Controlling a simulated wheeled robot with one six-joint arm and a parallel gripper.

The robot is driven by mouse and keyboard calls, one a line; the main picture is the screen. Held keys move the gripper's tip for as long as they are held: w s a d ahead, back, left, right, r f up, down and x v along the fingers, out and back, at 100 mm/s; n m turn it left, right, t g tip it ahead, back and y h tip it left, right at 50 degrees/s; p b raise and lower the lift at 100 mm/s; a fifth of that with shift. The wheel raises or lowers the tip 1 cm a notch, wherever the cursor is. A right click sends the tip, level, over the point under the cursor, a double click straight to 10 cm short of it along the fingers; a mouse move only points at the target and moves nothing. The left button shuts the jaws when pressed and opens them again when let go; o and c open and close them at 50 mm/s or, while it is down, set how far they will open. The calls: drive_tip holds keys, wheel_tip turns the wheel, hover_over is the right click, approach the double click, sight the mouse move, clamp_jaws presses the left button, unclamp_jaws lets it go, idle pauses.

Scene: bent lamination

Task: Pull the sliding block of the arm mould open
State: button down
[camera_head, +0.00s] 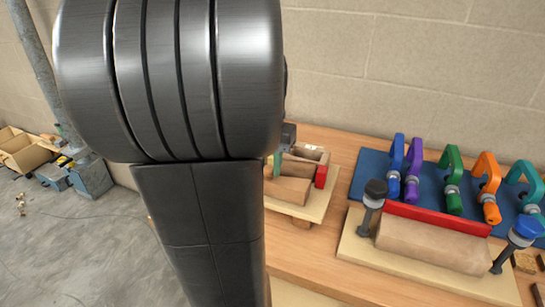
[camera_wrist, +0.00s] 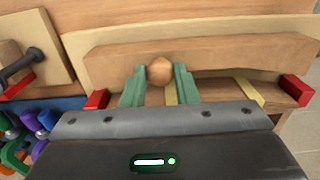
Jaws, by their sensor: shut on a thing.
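The arm mould (camera_head: 313,207) sits on the bench, partly hidden behind my arm in the head view. It has wooden blocks on a pale board and a red end piece (camera_head: 321,176). In the wrist view its long wooden sliding block (camera_wrist: 230,54) runs across the picture with a round wooden knob (camera_wrist: 160,71) on it. My gripper (camera_wrist: 159,82) has its two green fingers on either side of the knob, shut on it. Two red pieces, left (camera_wrist: 96,100) and right (camera_wrist: 297,90), and a pale yellow strip (camera_wrist: 247,92) show nearer the wrist. The gap between the blocks is hard to judge.
To the right stands another mould with a wooden form (camera_head: 432,245), a red strip and clamp posts. A blue mat (camera_head: 370,172) holds several coloured clamps behind it. A wall (camera_head: 420,70) rises behind the bench. Boxes (camera_head: 25,150) lie on the floor at the far left.

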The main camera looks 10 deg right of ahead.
drive_tip(key=shift+w, duration=0.1)
drive_tip(key=c, duration=1.1)
unclamp_jaws()
drive_tip(key=shift+r, duration=0.1)
wheel_tip(320, 180, up, 14)
drive_tip(key=shift+f+p, duration=0.15)
drive_tip(key=shift+p, duration=0.9)
wheel_tip(320, 180, down, 14)
drive_tip(key=shift+f+b, duration=0.1)
drive_tip(key=shift+b, duration=1.05)
drive_tip(key=shift+w+d, duration=0.55)
drive_tip(key=shift+w, duration=0.2)
drive_tip(key=shift+w+d+r, duration=0.2)
drive_tip(key=shift+w+d, duration=0.05)
drive_tip(key=shift+w, duration=0.1)
